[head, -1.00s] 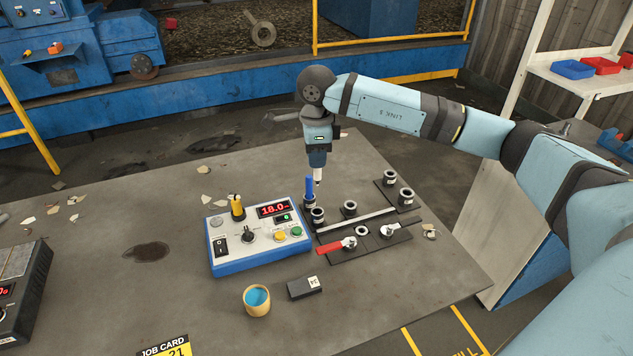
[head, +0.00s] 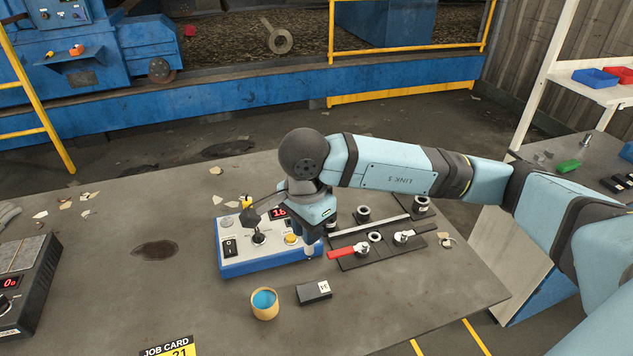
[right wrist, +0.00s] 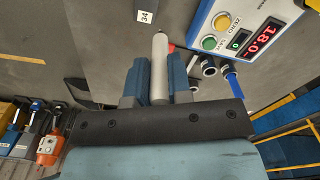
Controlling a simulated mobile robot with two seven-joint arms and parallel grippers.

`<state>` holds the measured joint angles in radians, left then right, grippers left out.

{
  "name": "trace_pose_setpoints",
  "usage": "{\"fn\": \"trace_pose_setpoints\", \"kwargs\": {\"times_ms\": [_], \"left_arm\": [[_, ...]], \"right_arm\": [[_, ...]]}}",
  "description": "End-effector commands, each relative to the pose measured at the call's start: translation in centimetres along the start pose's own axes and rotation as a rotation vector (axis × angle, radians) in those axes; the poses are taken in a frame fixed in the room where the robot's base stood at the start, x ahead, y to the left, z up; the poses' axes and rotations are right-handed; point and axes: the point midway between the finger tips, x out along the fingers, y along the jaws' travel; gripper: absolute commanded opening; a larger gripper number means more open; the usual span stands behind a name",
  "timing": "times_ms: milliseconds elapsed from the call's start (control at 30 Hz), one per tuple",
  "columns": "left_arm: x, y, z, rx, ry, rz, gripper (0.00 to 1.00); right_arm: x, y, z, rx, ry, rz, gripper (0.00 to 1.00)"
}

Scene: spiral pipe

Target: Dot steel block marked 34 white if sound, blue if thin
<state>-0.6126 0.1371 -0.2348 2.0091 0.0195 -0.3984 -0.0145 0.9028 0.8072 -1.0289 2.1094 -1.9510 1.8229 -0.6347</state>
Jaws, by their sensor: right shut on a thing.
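The dark steel block (head: 311,293) with a white label reading 34 lies on the table. Its label (right wrist: 146,15) is at the top edge of the right wrist view; I see no dot on the part that shows. My right gripper (head: 310,240) is shut on a white marker (right wrist: 160,68), which points tip down in the head view, above the table just behind the block and apart from it. A blue marker (right wrist: 231,82) stands in a holder; my gripper hides it in the head view. The gauge box (right wrist: 238,32) has a red display reading 18.0. My left gripper is not in view.
A cup with blue inside (head: 264,304) stands left of the block. A black rack (head: 385,244) with a red-handled tool (head: 349,252) and round holders lies behind right. Another device (head: 22,284) stands at far left. The table right of the block is clear.

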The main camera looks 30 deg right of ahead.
Motion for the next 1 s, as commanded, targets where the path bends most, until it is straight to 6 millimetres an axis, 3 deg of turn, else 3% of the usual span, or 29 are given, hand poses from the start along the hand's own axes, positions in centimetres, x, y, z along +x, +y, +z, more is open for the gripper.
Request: {"fn": "trace_pose_setpoints", "kwargs": {"times_ms": [200,467,800,1000], "left_arm": [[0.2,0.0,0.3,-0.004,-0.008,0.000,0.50],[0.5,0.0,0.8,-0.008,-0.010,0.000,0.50],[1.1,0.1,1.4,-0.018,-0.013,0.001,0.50],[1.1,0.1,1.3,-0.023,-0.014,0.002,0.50]], "right_arm": [[1.1,1.8,1.9,-0.094,-0.012,-0.004,0.00],[2.6,1.8,1.9,-0.094,-0.012,-0.002,0.00],[6.2,1.8,1.9,-0.094,-0.012,-0.002,0.00],[7.0,1.7,2.0,-0.094,-0.012,-0.003,0.00]]}}
